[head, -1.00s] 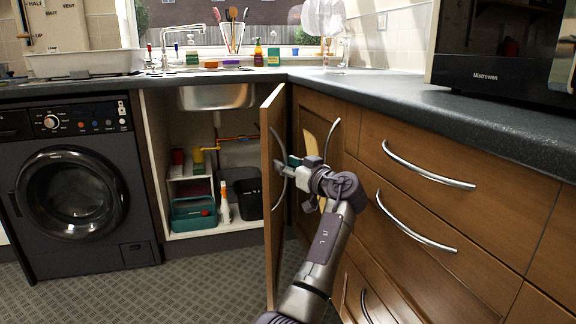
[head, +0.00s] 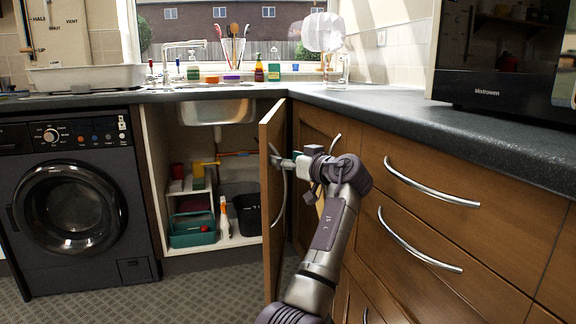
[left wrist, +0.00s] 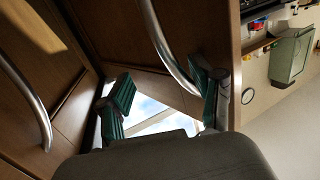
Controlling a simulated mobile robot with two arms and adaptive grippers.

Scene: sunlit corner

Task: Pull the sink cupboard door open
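The wooden sink cupboard door (head: 271,230) stands wide open, nearly edge-on in the head view. Its curved metal handle (head: 280,190) is on the right-hand face. My left gripper (head: 283,161) is at that face, by the handle's upper part. In the left wrist view, its two green-padded fingers (left wrist: 163,100) are spread apart. The door handle (left wrist: 165,50) runs down to the inner side of the right finger; I cannot tell whether they touch. Nothing is clamped between the fingers. My right gripper is not in view.
Inside the open cupboard are a green caddy (head: 193,229), a spray bottle (head: 225,216) and a dark bin (head: 247,214). A washing machine (head: 70,205) stands left. Drawers (head: 455,225) and a neighbouring cupboard door (head: 315,130) close in the right side. Floor (head: 205,286) before the cupboard is clear.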

